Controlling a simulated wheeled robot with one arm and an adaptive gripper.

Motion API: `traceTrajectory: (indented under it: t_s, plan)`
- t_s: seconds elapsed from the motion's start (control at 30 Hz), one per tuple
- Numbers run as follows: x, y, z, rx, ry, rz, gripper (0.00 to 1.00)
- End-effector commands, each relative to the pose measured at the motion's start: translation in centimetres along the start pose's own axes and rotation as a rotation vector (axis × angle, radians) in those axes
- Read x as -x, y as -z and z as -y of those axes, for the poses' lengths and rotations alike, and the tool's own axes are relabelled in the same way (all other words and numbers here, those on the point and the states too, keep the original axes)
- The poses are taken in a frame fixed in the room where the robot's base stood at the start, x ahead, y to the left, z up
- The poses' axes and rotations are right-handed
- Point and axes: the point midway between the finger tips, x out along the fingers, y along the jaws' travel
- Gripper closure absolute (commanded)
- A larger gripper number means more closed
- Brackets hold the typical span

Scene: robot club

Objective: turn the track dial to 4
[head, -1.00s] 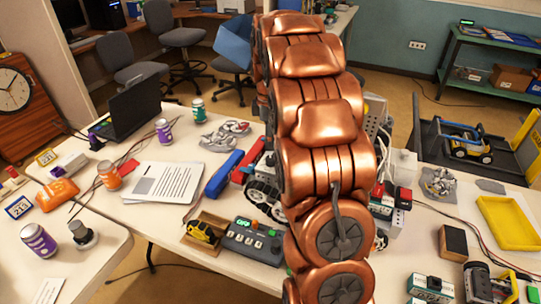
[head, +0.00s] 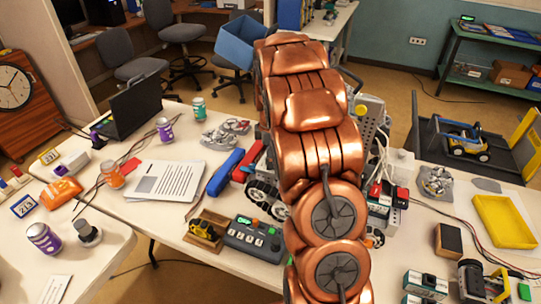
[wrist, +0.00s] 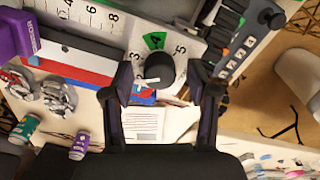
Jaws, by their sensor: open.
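The track dial (wrist: 161,69) shows in the wrist view as a dark round knob on a pale panel (wrist: 128,36). The panel has the numbers 3, 4 and 5 beside the knob, with the 4 (wrist: 155,40) on a green patch. A short white mark (wrist: 152,80) shows at the knob's lower left edge; I cannot tell for sure which number it points to. My gripper (wrist: 162,88) is open, with one finger on each side of the knob in the picture. I cannot tell whether they touch it. In the head view my copper arm hides the gripper and dial.
A dark control box (head: 254,239) with buttons and a lit display stands beside a small yellow vehicle (head: 206,230).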

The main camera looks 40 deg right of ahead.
Motion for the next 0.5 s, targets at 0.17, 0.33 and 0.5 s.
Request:
traceTrajectory:
  t_s: [0.17, 0.33, 0.5]
  plan:
    - [0.00, 0.00, -0.02, 0.000, -0.001, 0.000, 0.43]
    - [0.02, 0.00, -0.03, 0.000, -0.001, 0.000, 0.61]
    - [0.02, 0.00, -0.03, 0.000, -0.001, 0.000, 0.79]
